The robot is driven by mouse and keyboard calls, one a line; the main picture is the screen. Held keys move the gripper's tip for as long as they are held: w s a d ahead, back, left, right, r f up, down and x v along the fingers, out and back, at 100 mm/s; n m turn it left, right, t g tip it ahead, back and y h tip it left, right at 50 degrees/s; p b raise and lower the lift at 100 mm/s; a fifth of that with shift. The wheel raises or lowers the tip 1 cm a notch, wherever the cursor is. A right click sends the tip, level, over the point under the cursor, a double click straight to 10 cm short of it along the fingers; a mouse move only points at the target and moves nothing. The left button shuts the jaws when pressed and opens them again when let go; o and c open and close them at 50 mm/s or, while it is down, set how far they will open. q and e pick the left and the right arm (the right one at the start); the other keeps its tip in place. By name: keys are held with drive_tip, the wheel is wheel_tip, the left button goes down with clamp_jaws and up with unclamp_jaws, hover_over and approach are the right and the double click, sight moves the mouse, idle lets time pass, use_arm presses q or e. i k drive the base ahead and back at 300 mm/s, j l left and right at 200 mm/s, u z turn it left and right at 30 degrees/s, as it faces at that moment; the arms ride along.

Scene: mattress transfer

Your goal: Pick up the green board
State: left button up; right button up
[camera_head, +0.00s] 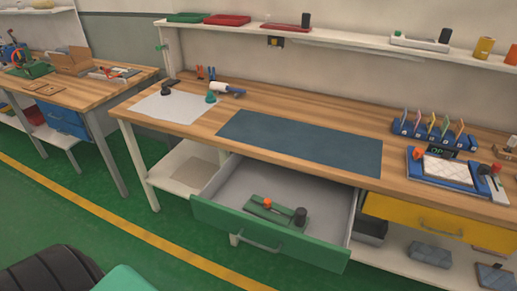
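A green board (262,212) lies inside the open drawer (265,245) with the green front, below the long workbench. A small orange piece (267,203) and a black knob-like piece (300,215) sit on or against the board; I cannot tell whether they are fixed to it. The drawer is pulled well out and its grey inside is otherwise bare. Neither of my grippers is in view.
The wooden workbench (400,185) holds a dark blue mat (300,143), a white sheet (172,107) and a blue fixture (447,172) at right. A yellow drawer (425,216) is beside the open one.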

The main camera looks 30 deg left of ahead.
sight(276, 208)
drive_tip(key=u, duration=1.1)
